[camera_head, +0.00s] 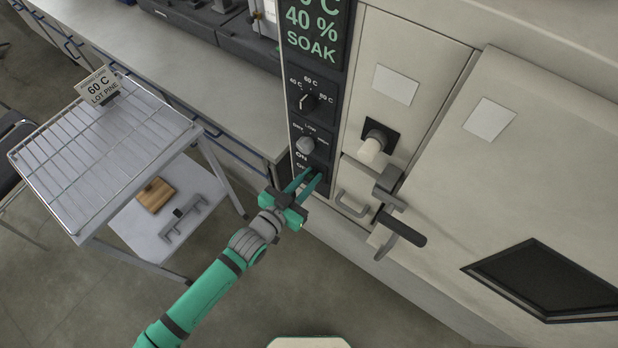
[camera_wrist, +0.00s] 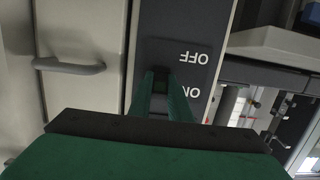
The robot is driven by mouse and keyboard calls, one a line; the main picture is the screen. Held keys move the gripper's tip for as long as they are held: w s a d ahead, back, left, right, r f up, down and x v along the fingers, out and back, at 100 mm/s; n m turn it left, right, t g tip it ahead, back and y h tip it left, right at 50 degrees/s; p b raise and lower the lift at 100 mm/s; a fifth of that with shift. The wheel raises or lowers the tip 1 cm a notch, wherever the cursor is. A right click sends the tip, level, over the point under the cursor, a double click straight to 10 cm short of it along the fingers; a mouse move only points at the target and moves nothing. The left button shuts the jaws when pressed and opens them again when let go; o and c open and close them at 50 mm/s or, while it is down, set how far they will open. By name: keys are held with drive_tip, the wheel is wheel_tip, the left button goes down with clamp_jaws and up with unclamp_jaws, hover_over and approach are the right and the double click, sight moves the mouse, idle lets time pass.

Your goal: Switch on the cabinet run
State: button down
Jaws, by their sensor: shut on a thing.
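The cabinet's dark control panel (camera_head: 307,132) has a display reading "40 %" and "SOAK", its top line cut off. Below are a temperature dial (camera_head: 308,103) marked 40, 60 and 80 C, and a second dial (camera_head: 306,145) with a "LOW" label. At the bottom is the ON/OFF switch, mostly hidden by my fingers in the head view. My green gripper (camera_head: 311,181) reaches it and is shut on the small dark switch (camera_wrist: 160,79). In the wrist view the labels are upside down. Which position the switch is in I cannot tell.
The cabinet door (camera_head: 540,150) looks shut, with a dark lever handle (camera_head: 404,230) right of my gripper. A wire-rack cart (camera_head: 105,150) at left carries a "60 C LOT PINE" card (camera_head: 98,86); a wooden block (camera_head: 155,195) and grey bracket (camera_head: 186,224) lie on its lower shelf.

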drive_tip(key=c, duration=1.6)
unclamp_jaws()
drive_tip(key=shift+c, duration=0.2)
drive_tip(key=v, duration=1.1)
